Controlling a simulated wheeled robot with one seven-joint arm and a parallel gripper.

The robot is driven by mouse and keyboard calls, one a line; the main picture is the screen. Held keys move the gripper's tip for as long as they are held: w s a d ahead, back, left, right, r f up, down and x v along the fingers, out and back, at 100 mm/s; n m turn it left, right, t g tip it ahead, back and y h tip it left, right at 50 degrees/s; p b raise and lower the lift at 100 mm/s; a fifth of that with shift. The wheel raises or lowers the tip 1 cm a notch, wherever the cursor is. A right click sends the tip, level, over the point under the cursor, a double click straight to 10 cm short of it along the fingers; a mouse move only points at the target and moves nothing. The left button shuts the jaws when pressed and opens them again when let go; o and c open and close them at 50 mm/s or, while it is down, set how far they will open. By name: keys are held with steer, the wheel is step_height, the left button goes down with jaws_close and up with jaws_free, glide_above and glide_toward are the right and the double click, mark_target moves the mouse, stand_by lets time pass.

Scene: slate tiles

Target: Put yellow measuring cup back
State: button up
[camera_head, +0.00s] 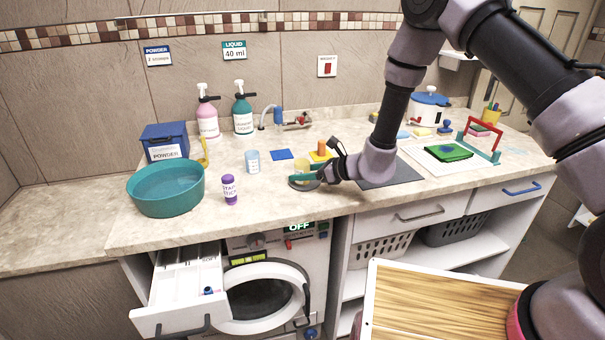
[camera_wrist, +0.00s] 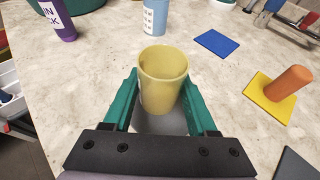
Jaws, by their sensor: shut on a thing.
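The yellow measuring cup (camera_wrist: 163,80) stands upright between the two teal fingers of my gripper (camera_wrist: 160,108) in the wrist view. My gripper is shut on it. A yellow square (camera_wrist: 262,101) with an orange peg (camera_wrist: 289,90) lies to the right of the cup.
A light blue cup (camera_head: 252,161) and a purple stain stick (camera_head: 230,190) stand to the left. A teal basin (camera_head: 166,189) is further left. A dark grey mat (camera_head: 392,172) lies to the right. Below, a white drawer (camera_head: 172,318) stands open beside the washer (camera_head: 262,290).

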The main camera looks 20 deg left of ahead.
steer(key=o, duration=1.4)
steer(key=shift+f, duration=0.1)
steer(key=v, duration=1.2)
steer(key=s+d+r+n+g, duration=0.2)
steer(key=d+r+n, duration=0.2)
steer(key=r, duration=0.6)
steer(key=s+d+r+n+g, duration=0.1)
steer(key=s+d+r+n, duration=0.3)
steer(key=r, duration=0.6)
steer(key=s+d+r+n+t+h, duration=0.2)
steer(key=s+d+r+h, duration=0.1)
steer(key=d, duration=0.6)
steer(key=s+d+r+n+t+h, duration=0.2)
steer(key=d+r, duration=0.4)
steer(key=d, duration=0.3)
steer(key=s+d+r+n+t+h, duration=0.3)
steer(key=s+d+r+n+h, duration=0.1)
steer(key=d, duration=0.5)
steer(key=shift+s+d+r+h, duration=0.15)
steer(key=shift+s+r+h, duration=0.4)
steer(key=shift+r+h, duration=0.35)
